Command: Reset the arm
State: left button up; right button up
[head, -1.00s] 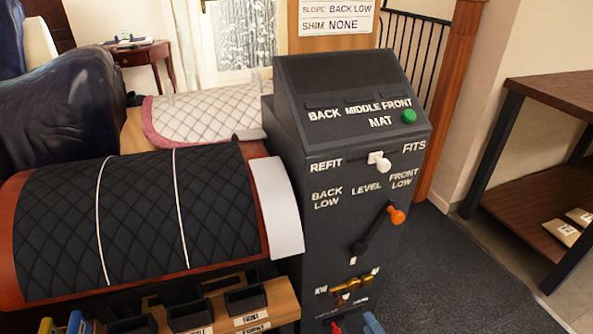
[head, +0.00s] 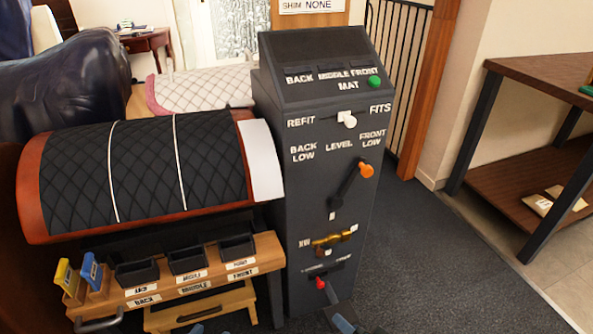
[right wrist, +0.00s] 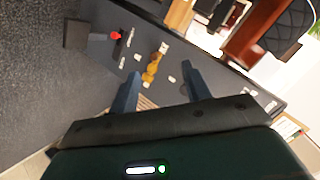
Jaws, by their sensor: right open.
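My right gripper (right wrist: 161,68) is open and empty in the right wrist view, its two blue-grey fingers pointing at the panel of the dark console (head: 300,200). The brass handle (right wrist: 152,68) shows beyond the fingertips, apart from them. A bluish tip of this gripper (head: 344,325) shows at the bottom edge of the head view, low in front of the console. The lever with the orange knob (head: 366,171) tilts up and right towards FRONT LOW. The white knob (head: 350,122) sits between REFIT and FITS. My left gripper cannot be made out.
The quilted black saddle pad (head: 145,170) lies left of the console. Below it, a wooden bench (head: 215,273) holds small black bins and blue and yellow pieces. The red knob (head: 321,283) is low on the console. Carpet (head: 440,270) is clear on the right, before a wooden shelf (head: 520,190).

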jog(key=s+d+r+n+g+h, duration=0.3)
jog(key=s+d+r+n+g, duration=0.15)
jog(key=s, duration=0.25)
jog(key=s+d+r+n+g+h, duration=0.2)
jog(key=s+d+r+n+g, duration=0.1)
jog(key=s+d, duration=0.3)
pick_arm(q)
notch_tip(320, 180, up, 4)
jog(key=g+p, duration=0.3)
jog(key=p, duration=1.3)
jog(key=shift+w+f+m+y, duration=0.1)
jog(key=shift+f+m+y, duration=0.05)
jog(key=shift+m+y, duration=0.25)
pick_arm(e)
jog(key=w+a+r+t+y, duration=0.2)
jog(key=w+a+r+t, duration=0.2)
jog(key=a+r+t, duration=0.3)
notch_tip(320, 180, up, 3)
jog(key=shift+w+a+n+y, duration=0.35)
jog(key=shift+a+n+y, duration=0.05)
jog(key=shift+n, duration=0.05)
jog(key=shift+c, duration=0.3)
